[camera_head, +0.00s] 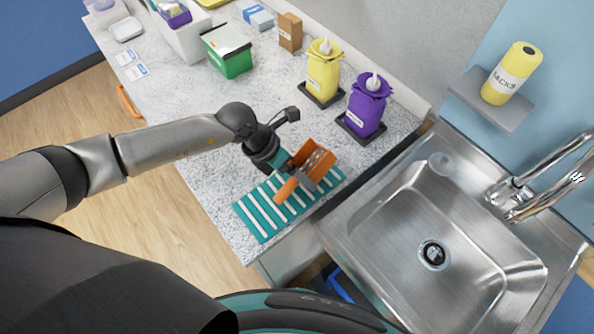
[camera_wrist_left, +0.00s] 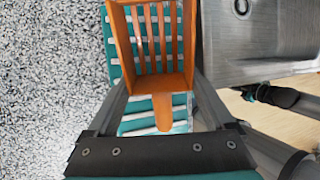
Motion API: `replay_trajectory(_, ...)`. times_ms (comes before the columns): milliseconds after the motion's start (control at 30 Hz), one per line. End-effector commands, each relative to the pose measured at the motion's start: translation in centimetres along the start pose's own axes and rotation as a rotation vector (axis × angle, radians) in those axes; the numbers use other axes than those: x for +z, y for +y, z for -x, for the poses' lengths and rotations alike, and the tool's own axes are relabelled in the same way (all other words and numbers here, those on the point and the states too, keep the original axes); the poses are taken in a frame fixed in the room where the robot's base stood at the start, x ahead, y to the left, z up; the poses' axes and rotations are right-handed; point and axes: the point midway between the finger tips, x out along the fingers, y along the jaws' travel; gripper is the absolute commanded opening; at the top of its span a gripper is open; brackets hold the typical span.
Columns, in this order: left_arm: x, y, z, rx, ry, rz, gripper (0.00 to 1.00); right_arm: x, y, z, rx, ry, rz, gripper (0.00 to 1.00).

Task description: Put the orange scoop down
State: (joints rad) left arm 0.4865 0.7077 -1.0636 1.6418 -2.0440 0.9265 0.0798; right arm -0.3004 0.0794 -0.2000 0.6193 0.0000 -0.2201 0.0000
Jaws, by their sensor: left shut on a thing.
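The orange scoop (camera_head: 318,163) is over the teal-and-white striped mat (camera_head: 262,222) at the counter's corner by the sink. My left gripper (camera_head: 296,176) is shut on the scoop at its handle side. In the left wrist view the scoop (camera_wrist_left: 152,82) has its slotted basin pointing away and its handle (camera_wrist_left: 163,113) between the fingers of my left gripper (camera_wrist_left: 165,100). The striped mat (camera_wrist_left: 112,50) shows beneath and around it. I cannot tell whether the scoop touches the mat.
A steel sink (camera_head: 395,215) with a faucet (camera_head: 540,180) lies right of the mat. A purple bottle (camera_head: 366,108) and a yellow bottle (camera_head: 323,72) stand behind it on dark trays. A green box (camera_head: 228,62) stands farther back. The speckled counter (camera_head: 200,120) is clear left of the mat.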

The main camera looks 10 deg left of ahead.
Motion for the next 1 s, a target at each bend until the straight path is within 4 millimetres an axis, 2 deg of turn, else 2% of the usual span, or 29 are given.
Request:
replay_trajectory(133, -0.1, 0.2, -0.4, 0.0, 0.0, 0.0, 0.31, 0.0, 0.0, -0.3, 0.0, 0.0, 0.0, 0.0)
replay_trajectory(167, -0.1, 0.1, -0.3, 0.0, 0.0, 0.0, 0.9, 0.0, 0.0, -0.3, 0.0, 0.0, 0.0, 0.0)
replay_trajectory(233, -0.1, 0.1, -0.2, 0.0, 0.0, 0.0, 0.98, 0.0, 0.0, -0.2, 0.0, 0.0, 0.0, 0.0)
replay_trajectory(667, 0.1, 0.1, 0.3, 0.003, 0.0, 0.0, 1.0, 0.0, 0.1, 0.1, 0.001, 0.001, 0.0, 0.0)
replay_trajectory(767, 0.0, 0.2, 1.6, 0.004, -0.002, -0.001, 1.0, 0.0, 0.1, 0.1, 0.001, 0.001, 0.0, 0.0)
replay_trajectory(1000, 0.0, 0.2, 6.4, 0.005, -0.002, -0.001, 1.0, 0.0, 0.1, 0.0, 0.001, 0.001, 0.0, 0.0)
